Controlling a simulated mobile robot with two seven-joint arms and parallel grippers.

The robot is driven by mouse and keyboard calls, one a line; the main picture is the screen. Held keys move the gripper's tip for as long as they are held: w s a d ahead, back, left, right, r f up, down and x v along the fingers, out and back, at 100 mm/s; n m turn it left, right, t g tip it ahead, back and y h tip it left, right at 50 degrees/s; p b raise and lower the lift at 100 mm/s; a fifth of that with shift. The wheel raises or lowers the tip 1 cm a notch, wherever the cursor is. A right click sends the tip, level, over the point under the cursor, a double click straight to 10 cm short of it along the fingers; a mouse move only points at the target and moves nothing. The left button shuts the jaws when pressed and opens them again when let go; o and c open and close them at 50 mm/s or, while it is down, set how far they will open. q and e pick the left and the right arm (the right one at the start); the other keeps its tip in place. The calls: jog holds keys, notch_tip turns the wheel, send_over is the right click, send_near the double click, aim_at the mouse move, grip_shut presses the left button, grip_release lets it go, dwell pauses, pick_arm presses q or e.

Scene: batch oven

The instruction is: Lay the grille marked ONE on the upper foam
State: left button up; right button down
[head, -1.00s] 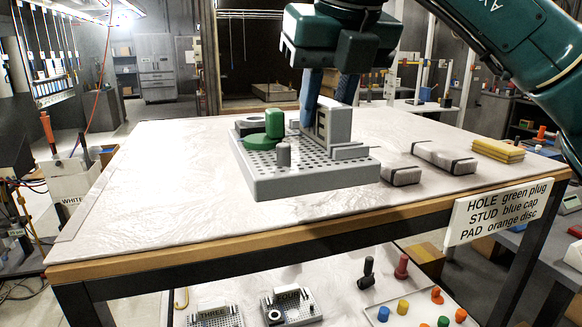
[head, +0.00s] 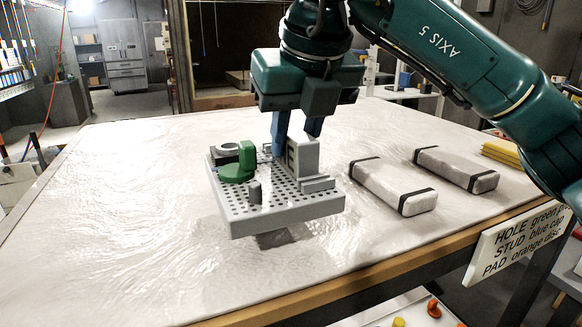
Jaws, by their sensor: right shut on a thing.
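My right gripper (head: 294,146) is shut on the upright grey block of a grey perforated grille (head: 290,212). The grille is held roughly level above the table, with a dark shadow under it. It carries a green plug piece (head: 240,168) at its left, a ring and a short grey stud (head: 255,192). No ONE mark can be read on it. Two pale foam blocks with black straps lie on the table right of the grille: a nearer one (head: 385,187) and a farther one (head: 455,167). Both are bare. My left gripper is out of view.
The pale tabletop (head: 120,240) is clear at left and front. A yellow stack (head: 502,152) lies at the right edge. A sign (head: 515,243) hangs on the front edge at right. Orange and yellow parts show below the table.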

aim_at(295, 166)
notch_tip(295, 166, down, 4)
jog(key=shift+r, duration=0.1)
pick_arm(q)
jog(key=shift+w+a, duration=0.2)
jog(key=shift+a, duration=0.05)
pick_arm(e)
jog(key=shift+w+f, duration=0.1)
jog(key=shift+f, duration=0.1)
jog(key=shift+f, duration=0.2)
jog(key=c, duration=1.5)
grip_release()
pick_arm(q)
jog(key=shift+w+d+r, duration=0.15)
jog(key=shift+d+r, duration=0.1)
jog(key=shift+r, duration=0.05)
pick_arm(e)
jog(key=o, duration=0.4)
jog(key=shift+r, duration=0.1)
